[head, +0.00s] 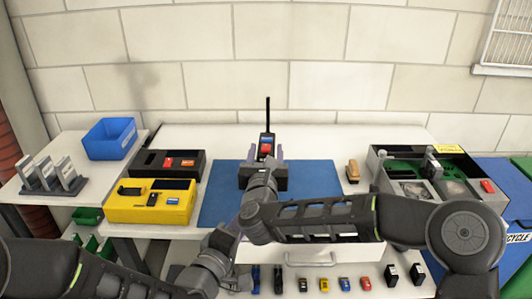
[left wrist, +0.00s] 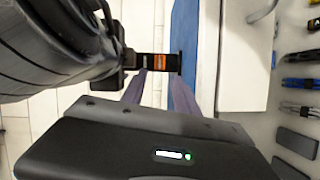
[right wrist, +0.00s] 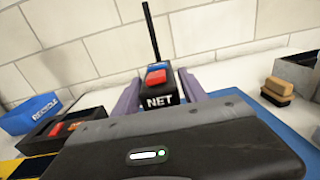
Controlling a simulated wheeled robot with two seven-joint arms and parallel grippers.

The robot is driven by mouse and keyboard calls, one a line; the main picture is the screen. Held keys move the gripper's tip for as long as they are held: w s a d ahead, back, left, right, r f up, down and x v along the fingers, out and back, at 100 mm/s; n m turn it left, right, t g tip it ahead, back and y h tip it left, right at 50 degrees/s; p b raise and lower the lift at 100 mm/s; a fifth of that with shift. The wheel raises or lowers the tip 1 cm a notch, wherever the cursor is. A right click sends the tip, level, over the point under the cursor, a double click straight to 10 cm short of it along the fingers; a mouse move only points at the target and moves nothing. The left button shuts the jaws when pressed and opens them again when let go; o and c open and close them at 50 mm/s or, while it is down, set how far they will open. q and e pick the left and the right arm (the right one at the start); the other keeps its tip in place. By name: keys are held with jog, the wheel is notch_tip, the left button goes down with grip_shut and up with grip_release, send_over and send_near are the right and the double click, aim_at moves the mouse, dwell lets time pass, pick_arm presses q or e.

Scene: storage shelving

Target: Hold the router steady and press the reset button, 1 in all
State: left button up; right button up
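The router (head: 266,140) is a small black upright box with a tall antenna, standing on the blue mat (head: 318,180). In the right wrist view the router (right wrist: 158,98) shows a NET label and a red block on top, likely the button. My right gripper (head: 265,153) has one finger on each side of it, with narrow gaps in the head view; contact is unclear.
A yellow case (head: 150,208) and a black tray (head: 148,160) stand left of the mat. A blue bin (head: 109,139) is further left. A brown block (head: 353,171) and a grey case (head: 385,160) are on the right. My right arm crosses the desk front.

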grip_shut()
dwell(0.3)
pick_arm(q)
jog(key=shift+c, duration=0.6)
grip_shut()
dwell(1.1)
